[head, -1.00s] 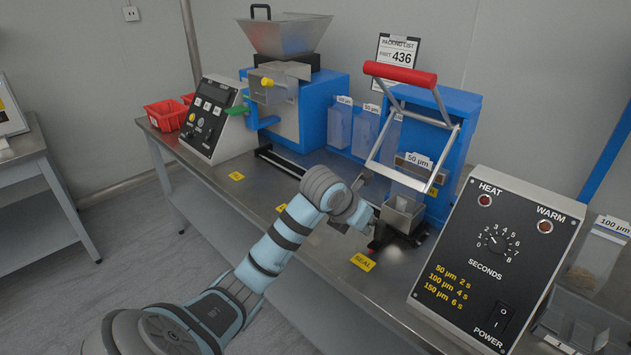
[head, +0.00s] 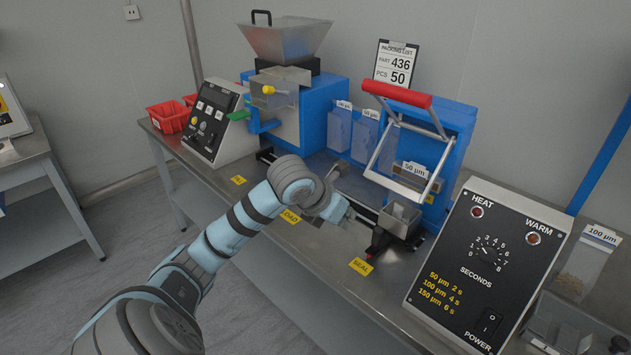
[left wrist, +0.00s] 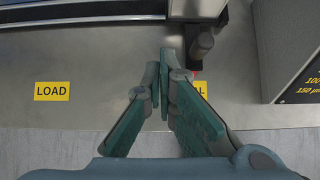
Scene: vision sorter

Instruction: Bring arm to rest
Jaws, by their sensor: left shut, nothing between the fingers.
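My left arm comes in from the lower left in the head view. Its gripper (head: 347,212) is over the metal bench, between the LOAD label (head: 290,216) and the small metal hopper (head: 398,218). In the left wrist view, the two green fingers (left wrist: 165,75) are shut together with nothing between them. They point toward the bench's rail, right of the LOAD label. My right gripper is not in view.
The sealer with a red handle (head: 397,94) stands behind the hopper. The heat control box (head: 490,260) is to the right. A blue feeder machine (head: 300,110) and a control panel (head: 209,120) stand at the back left. The bench front is clear.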

